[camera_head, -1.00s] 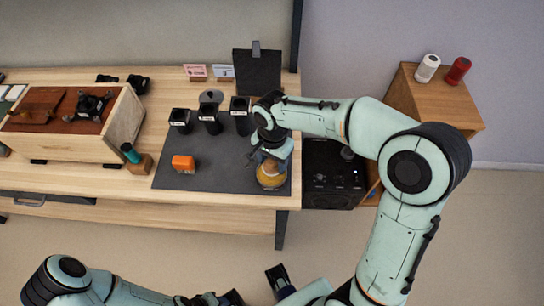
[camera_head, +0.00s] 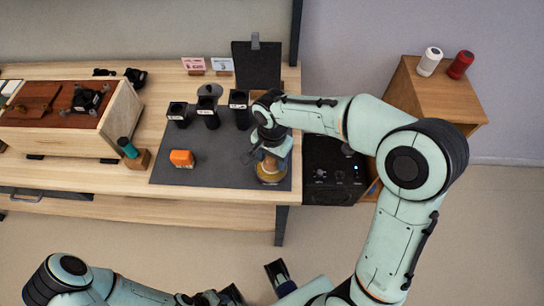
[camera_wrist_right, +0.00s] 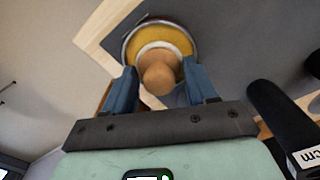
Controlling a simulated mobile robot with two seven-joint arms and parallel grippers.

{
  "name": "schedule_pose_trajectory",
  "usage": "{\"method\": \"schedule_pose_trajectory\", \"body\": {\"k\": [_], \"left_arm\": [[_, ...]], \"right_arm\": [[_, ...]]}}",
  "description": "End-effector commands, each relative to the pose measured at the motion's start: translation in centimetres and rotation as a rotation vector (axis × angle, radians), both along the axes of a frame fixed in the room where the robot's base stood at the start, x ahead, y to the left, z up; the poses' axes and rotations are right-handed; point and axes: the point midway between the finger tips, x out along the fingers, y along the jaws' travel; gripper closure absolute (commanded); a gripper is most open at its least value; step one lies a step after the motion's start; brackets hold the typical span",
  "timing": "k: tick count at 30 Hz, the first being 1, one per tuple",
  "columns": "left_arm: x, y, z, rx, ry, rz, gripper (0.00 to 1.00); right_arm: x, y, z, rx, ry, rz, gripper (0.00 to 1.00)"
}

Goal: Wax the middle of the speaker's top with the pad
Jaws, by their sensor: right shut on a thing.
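A long wooden box with a reddish-brown top (camera_head: 52,112), seemingly the speaker, stands at the left of the bench. A black four-armed part (camera_head: 88,99) and a dark brown strip lie on that top. My right gripper (camera_head: 269,152) is over the right end of the dark mat, well to the right of the box. It is shut on the wooden knob (camera_wrist_right: 159,76) of a round yellow pad (camera_wrist_right: 166,39). A silvery rim circles the pad; I cannot tell whether this is a tin under it. My left gripper (camera_head: 218,298) is low in the head view, its jaws unclear.
The dark mat (camera_head: 215,172) carries an orange block (camera_head: 181,158) and several black holders (camera_head: 208,117). A teal-topped item (camera_head: 128,147) in a wooden block stands between box and mat. A black unit with knobs (camera_head: 332,178) stands right of the bench.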

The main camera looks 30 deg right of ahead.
Motion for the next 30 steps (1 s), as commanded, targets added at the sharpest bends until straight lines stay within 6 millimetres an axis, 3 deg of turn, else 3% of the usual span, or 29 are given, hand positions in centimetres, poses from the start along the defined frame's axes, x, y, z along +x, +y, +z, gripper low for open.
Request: {"method": "schedule_pose_trajectory", "body": {"k": [30], "left_arm": [[-0.2,0.0,-0.8,0.000,0.002,0.000,0.57]], "right_arm": [[0.0,0.0,-1.0,0.000,0.000,0.000,0.68]]}}
